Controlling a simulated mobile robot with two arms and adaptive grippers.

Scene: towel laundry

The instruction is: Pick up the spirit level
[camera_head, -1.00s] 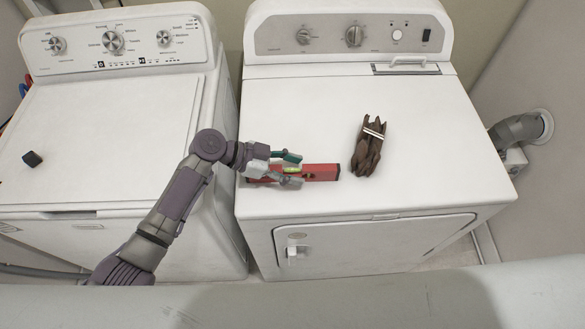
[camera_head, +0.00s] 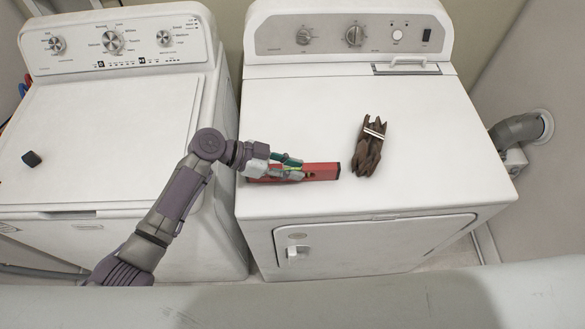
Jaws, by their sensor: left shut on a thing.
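The spirit level (camera_head: 322,171) is a red bar lying on the top of the right-hand machine, near its front left edge. My left gripper (camera_head: 292,168) reaches in from the left and is shut on the middle of the level. Its fingers cover the level's middle, and the red left end shows only partly beneath the gripper. I cannot see any gap between the level and the machine top. My right gripper is not in view.
The level lies on a white dryer (camera_head: 440,140). A pair of brown gloves (camera_head: 369,150) lies just right of the level. A white washer (camera_head: 110,135) stands on the left with a small dark block (camera_head: 32,159) on it. The dryer top behind is clear.

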